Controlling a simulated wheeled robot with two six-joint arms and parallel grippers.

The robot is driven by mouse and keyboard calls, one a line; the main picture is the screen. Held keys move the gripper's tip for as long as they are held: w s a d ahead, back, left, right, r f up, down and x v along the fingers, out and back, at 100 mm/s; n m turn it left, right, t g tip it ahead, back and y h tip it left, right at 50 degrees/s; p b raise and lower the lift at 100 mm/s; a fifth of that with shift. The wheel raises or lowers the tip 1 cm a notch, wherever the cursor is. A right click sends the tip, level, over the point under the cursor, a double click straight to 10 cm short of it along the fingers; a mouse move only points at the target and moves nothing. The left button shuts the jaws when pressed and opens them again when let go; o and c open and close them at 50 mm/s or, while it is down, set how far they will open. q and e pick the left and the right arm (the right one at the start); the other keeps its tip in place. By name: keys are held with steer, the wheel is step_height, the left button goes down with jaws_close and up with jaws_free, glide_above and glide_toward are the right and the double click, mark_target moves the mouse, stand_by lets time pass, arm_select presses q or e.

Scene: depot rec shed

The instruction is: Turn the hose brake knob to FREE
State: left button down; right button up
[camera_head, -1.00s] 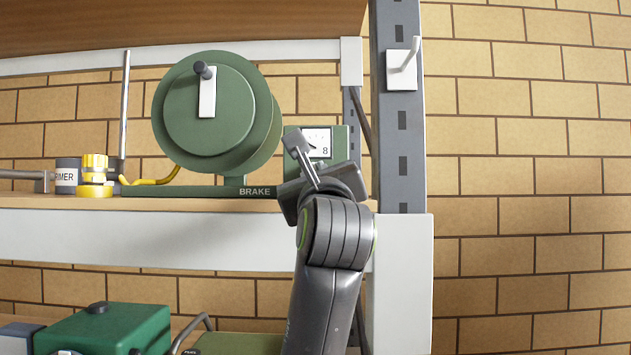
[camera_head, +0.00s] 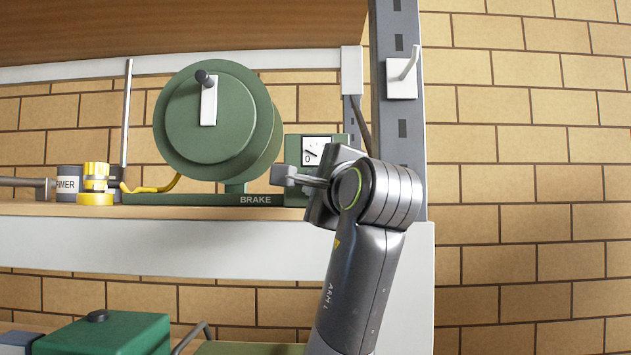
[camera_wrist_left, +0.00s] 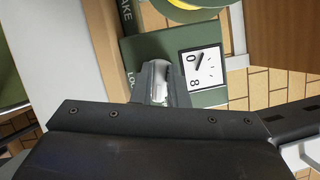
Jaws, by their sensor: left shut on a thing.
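The green brake box (camera_head: 294,157) stands on the shelf to the right of the hose reel, with a white dial (camera_head: 317,150) on its face. The dial shows 0 and 8 with a black needle in the left wrist view (camera_wrist_left: 202,67). My left gripper (camera_head: 287,176) is at the box front, shut on the brake knob. In the left wrist view a pale piece of the knob (camera_wrist_left: 157,74) shows between the fingers, beside the dial. Most of the knob and its pointing direction are hidden. Lettering starting "LO" is partly covered there; no FREE mark is readable. My right gripper is out of view.
The green hose reel (camera_head: 212,120) with a white crank stands left of the box above a BRAKE label. A grey rack post (camera_head: 400,130) with a white hook rises close to the right of my arm. The shelf's white front edge (camera_head: 180,245) runs below.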

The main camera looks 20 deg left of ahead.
arm_select(q)
steer(key=shift+n+g, duration=0.6)
steer(key=shift+n, duration=0.9)
steer(key=shift+f, duration=0.1)
steer(key=shift+h, duration=0.4)
steer(key=c, duration=1.4)
jaws_free()
steer(key=shift+c, duration=0.2)
steer(key=shift+p, duration=0.3)
steer(key=b+v, duration=0.7)
steer(key=v, duration=1)
steer(key=shift+d+b, duration=0.2)
steer(key=shift+b, duration=0.1)
